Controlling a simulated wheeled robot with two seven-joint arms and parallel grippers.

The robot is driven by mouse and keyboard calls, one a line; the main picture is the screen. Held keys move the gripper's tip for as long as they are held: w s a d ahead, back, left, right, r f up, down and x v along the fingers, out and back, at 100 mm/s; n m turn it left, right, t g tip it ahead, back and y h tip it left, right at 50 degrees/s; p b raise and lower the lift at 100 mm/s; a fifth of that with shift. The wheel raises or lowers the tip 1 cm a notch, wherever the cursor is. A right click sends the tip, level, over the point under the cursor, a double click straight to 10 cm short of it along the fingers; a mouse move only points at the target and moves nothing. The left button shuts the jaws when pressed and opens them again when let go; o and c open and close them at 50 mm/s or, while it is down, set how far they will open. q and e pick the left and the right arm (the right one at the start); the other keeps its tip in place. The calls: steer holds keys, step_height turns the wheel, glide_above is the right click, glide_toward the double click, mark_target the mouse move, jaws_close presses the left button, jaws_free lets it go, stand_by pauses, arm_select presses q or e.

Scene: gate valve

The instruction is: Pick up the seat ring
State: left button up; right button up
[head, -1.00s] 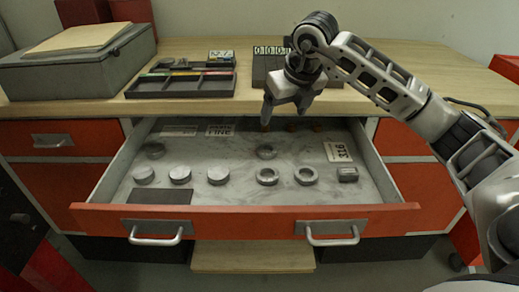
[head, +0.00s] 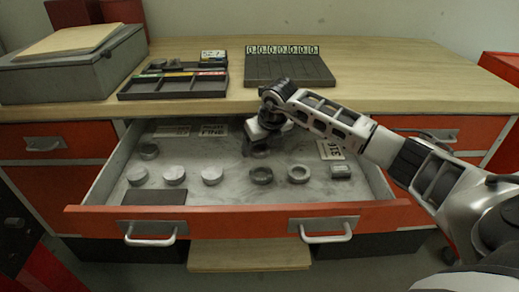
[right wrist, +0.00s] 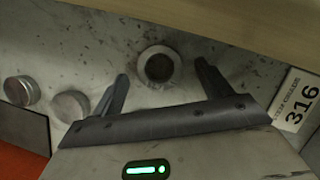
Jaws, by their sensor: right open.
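Grey metal rings lie in the open drawer (head: 232,193). Two are in the front row, a darker ring (head: 261,175) and a lighter ring (head: 298,173). Another ring (head: 261,153) lies behind them, partly hidden by my right gripper (head: 258,140); a further ring (head: 149,151) is at back left. I cannot tell by name which is the seat ring. In the right wrist view, my right gripper (right wrist: 160,74) is open, its two fingers either side of and apart from the back ring (right wrist: 159,83), with nothing held. My left gripper is not in view.
Solid discs (head: 174,174) lie front left in the drawer and a small metal block (head: 340,171) front right. A "316" card (head: 330,150) lies at the right. The worktop edge (head: 200,106) overhangs the drawer's back. A divided tray (head: 172,86) and a dark board (head: 288,70) stand above.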

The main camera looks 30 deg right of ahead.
steer(key=shift+w+f, duration=0.1)
steer(key=shift+f, duration=0.2)
steer(key=c, duration=1.2)
steer(key=shift+r, duration=0.1)
steer(key=shift+r, duration=0.1)
